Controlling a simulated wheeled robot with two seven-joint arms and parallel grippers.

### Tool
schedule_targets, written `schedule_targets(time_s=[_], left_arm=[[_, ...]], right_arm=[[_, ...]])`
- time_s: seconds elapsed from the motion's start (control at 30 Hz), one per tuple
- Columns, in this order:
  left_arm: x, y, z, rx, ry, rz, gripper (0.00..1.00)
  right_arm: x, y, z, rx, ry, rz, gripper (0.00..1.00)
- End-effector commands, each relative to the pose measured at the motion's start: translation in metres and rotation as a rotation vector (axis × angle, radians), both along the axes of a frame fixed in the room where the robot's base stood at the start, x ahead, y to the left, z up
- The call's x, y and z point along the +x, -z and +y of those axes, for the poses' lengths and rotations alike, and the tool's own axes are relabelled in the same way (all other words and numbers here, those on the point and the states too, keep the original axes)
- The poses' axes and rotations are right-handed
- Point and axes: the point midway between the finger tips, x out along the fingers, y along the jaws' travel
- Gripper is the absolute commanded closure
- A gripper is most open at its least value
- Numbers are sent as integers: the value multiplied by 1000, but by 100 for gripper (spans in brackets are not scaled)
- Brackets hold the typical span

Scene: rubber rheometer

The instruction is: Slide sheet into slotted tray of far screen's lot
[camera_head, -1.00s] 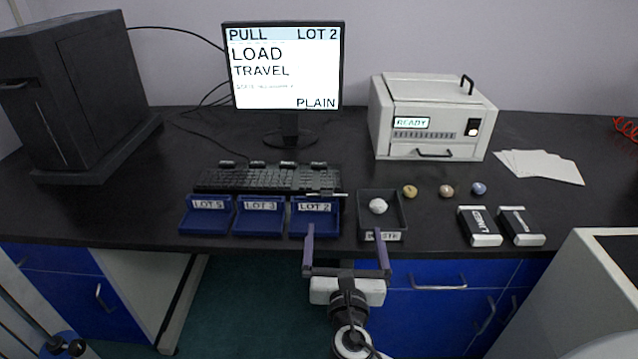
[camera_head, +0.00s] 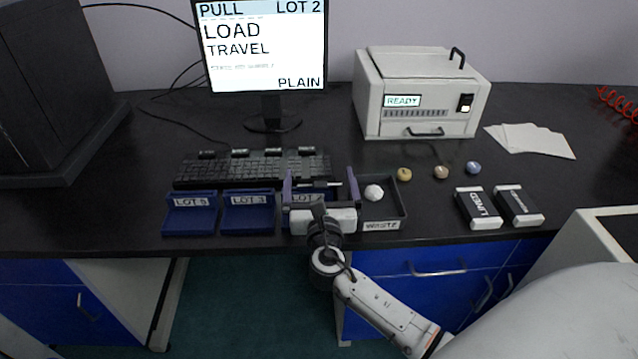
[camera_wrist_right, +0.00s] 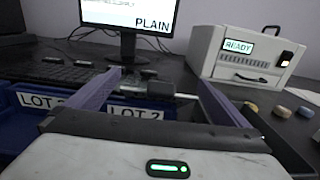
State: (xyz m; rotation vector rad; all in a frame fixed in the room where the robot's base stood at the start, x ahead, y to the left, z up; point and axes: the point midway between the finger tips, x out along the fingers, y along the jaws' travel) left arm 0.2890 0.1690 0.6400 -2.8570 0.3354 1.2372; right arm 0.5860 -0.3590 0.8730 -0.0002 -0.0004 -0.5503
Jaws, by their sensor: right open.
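The far screen (camera_head: 264,50) reads PULL, LOT 2, LOAD TRAVEL and PLAIN. Blue trays labelled LOT 5 (camera_head: 191,226), LOT 3 (camera_head: 248,226) and LOT 2 stand in a row at the desk's front. The LOT 2 label (camera_wrist_right: 136,113) shows in the right wrist view; my gripper partly hides that tray in the head view. My right gripper (camera_head: 319,177) is open over the LOT 2 tray, fingers pointing toward the keyboard. A dark tool with a thin rod (camera_wrist_right: 187,97) shows between its fingers, not clamped. White sheets (camera_head: 530,140) lie fanned at right. My left gripper is out of view.
A dark WASTE bin (camera_head: 396,222) with a white lump stands right of the gripper. The keyboard (camera_head: 250,168) lies behind the trays. A white READY machine (camera_head: 420,95), three small balls and two boxes, one marked LINED (camera_head: 478,208), are farther right.

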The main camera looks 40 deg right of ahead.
Motion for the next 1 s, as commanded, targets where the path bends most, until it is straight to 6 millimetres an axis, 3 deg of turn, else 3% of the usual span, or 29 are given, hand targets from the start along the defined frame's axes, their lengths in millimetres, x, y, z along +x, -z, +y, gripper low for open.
schedule_targets(time_s=[0.13, 0.4, 0.7, 1.0], left_arm=[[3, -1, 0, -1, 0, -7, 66], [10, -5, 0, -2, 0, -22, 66], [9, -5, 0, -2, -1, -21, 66], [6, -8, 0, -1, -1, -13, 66]], right_arm=[[14, 0, -8, 0, 0, 0, 0], [16, 1, -10, 1, -1, 1, 0], [16, 1, -10, 0, -1, 0, 47], [16, -10, -9, 1, 0, -2, 47]])
